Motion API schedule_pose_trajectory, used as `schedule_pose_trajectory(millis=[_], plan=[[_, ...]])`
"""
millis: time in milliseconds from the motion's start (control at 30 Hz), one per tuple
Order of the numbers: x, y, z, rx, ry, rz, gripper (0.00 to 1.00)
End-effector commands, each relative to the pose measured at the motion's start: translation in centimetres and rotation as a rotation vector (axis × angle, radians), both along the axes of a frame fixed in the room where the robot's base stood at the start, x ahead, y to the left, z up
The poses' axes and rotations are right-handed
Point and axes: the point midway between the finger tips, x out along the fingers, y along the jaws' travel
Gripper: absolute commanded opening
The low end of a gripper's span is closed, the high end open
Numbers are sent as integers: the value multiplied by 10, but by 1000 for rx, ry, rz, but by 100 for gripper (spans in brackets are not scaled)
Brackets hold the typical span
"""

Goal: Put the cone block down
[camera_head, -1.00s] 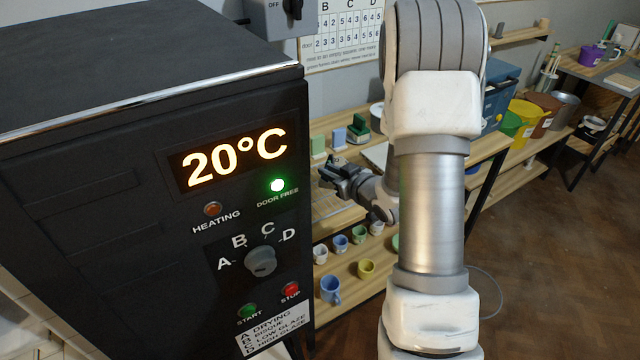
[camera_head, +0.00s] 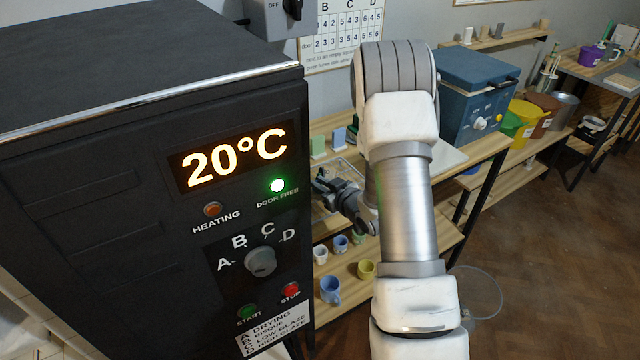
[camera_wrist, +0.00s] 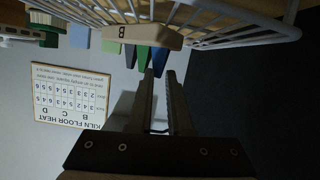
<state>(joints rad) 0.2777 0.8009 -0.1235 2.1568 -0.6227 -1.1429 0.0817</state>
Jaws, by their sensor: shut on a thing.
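The cone block (camera_wrist: 142,36) shows upside down at the top of the wrist view. It is a cream base marked B with green, blue and dark cones on it. My gripper (camera_wrist: 161,74) is shut on it, with the fingertips at its cones and a narrow gap between the fingers. A white wire rack (camera_wrist: 240,38) lies close by the base; whether they touch I cannot tell. In the head view my gripper (camera_head: 320,181) is just right of the kiln (camera_head: 150,180), over the bench. The block is not clear there.
A light green piece (camera_head: 318,146) and a blue piece (camera_head: 338,138) stand at the bench's back. A blue box (camera_head: 472,88) stands right of my arm. Several mugs, one blue (camera_head: 330,290), sit on lower shelves. The kiln's side closes off the left.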

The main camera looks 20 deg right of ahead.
Motion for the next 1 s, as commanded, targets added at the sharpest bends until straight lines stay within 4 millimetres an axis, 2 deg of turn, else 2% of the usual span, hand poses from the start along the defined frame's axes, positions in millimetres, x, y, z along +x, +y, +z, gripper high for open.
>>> schedule_pose_trajectory(millis=[67,100,233,667,767,1000], plan=[[0,0,-4,0,-1,0,0],[0,0,-2,0,0,0,23],[0,0,-2,0,1,0,46],[-2,-1,3,0,1,-1,48],[-17,-5,6,1,1,-4,48],[-67,-15,23,0,1,-6,48]])
